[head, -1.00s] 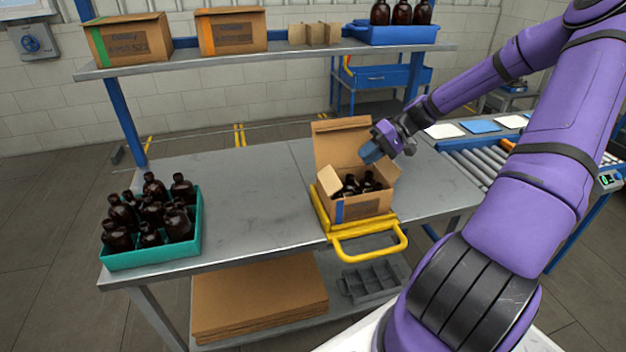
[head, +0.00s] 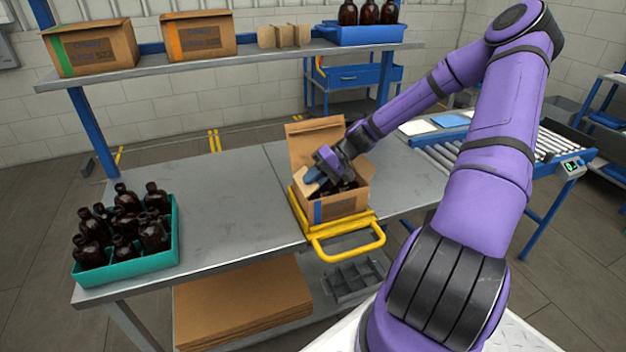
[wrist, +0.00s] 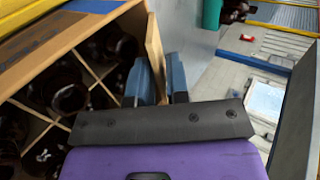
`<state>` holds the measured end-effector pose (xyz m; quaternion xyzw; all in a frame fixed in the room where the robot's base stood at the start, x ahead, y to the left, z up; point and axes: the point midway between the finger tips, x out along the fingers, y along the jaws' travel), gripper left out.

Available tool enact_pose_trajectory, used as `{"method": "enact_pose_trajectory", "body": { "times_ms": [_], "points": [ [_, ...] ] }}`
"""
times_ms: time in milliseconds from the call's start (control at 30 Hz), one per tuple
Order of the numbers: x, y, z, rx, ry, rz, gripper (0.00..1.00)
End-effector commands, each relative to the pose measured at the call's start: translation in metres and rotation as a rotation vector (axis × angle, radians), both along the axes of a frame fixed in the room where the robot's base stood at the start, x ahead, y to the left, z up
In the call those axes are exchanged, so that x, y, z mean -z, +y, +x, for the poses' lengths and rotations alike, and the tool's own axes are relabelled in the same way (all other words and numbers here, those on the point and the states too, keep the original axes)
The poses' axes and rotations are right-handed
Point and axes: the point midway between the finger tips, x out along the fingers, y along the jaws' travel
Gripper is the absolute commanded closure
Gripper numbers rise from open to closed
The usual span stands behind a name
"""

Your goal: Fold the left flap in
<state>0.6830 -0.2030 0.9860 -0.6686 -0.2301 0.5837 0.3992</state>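The open cardboard box (head: 345,207) stands on the yellow tray (head: 304,217), with dark bottles between dividers inside. Its back flap (head: 314,143) stands up. The left flap (head: 308,188) shows beside my gripper (head: 314,177), which partly hides it. In the wrist view my gripper's two blue fingers (wrist: 160,82) are a small gap apart. A cardboard panel (wrist: 154,52) runs down to the gap between them; I cannot tell if the fingers touch it. Bottles and dividers (wrist: 70,95) show left of the panel. The right flap is mostly hidden by the arm.
A teal crate (head: 128,262) of bottles stands at the table's left end. The table (head: 225,205) between crate and box is clear. A shelf (head: 200,62) above the back holds boxes and a blue bin (head: 365,33). A roller conveyor (head: 500,150) is on the right.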

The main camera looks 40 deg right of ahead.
Motion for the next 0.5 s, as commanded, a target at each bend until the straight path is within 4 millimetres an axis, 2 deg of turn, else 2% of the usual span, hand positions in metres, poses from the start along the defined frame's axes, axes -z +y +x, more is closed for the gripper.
{"method": "enact_pose_trajectory", "body": {
  "times_ms": [167,233,500],
  "points": [
    [0.0000,0.0000,-0.0001,0.000,0.000,0.000,0.84],
    [-0.0001,-0.0001,-0.0001,0.000,0.000,0.000,1.00],
    [0.0006,-0.0003,-0.0003,-0.001,-0.002,0.009,1.00]
  ]
}}
